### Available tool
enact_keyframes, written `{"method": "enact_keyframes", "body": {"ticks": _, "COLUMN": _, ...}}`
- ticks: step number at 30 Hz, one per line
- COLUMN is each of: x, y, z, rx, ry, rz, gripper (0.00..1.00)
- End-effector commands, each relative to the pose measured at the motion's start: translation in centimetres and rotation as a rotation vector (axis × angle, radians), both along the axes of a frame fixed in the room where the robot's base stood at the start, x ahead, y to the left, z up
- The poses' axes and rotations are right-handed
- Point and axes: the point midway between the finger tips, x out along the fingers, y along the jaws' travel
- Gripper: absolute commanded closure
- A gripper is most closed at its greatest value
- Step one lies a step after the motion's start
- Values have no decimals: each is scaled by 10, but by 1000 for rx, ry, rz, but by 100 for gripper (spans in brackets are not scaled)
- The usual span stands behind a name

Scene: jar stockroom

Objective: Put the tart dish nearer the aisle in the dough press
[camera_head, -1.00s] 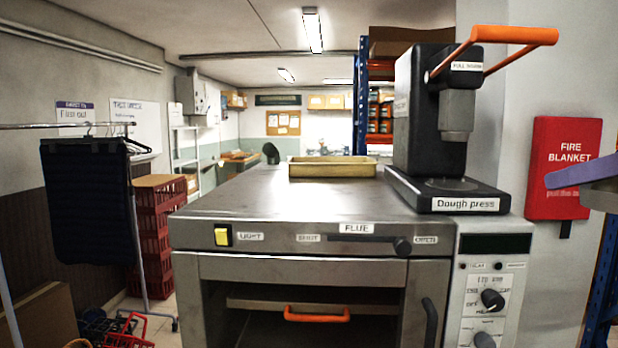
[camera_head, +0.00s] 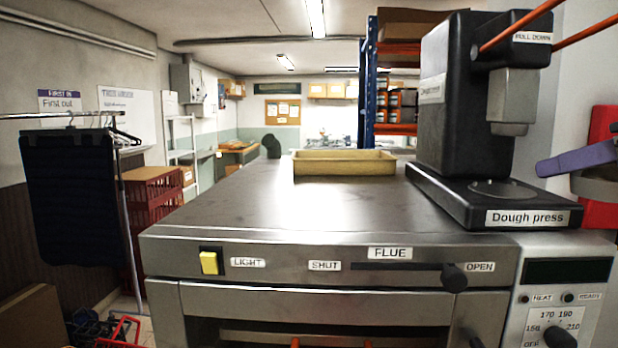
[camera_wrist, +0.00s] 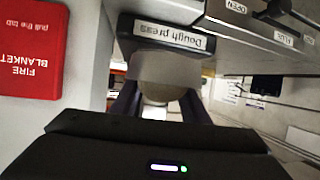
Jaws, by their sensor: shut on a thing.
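The dough press (camera_head: 450,120) is a black stand with an orange lever and a grey ram over a flat base with a round plate (camera_head: 500,188). It stands on the right end of the steel oven top. My gripper (camera_wrist: 157,100), with purple fingers, is shut on a pale grey-beige tart dish (camera_wrist: 160,72). In the head view, a purple finger (camera_head: 580,160) and part of the dish (camera_head: 597,184) show at the right edge, right of the press and apart from it. The press's labelled front edge (camera_wrist: 170,35) appears upside down in the wrist view.
The oven top (camera_head: 270,205) has clear room left of the press; a yellowish tray (camera_head: 345,169) lies at its back. A red fire blanket box (camera_wrist: 30,50) is on the wall beside the press. A clothes rail (camera_head: 60,115) stands at left.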

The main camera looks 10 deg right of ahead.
Motion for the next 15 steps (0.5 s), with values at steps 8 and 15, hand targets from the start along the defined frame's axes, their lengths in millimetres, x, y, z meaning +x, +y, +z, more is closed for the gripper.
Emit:
{"method": "enact_keyframes", "body": {"ticks": 8, "x": -4, "y": -3, "z": 0, "rx": 0, "ry": 0, "rz": -14, "gripper": 89}}
{"method": "enact_keyframes", "body": {"ticks": 15, "x": -5, "y": -4, "z": 0, "rx": 0, "ry": 0, "rz": -18, "gripper": 89}}
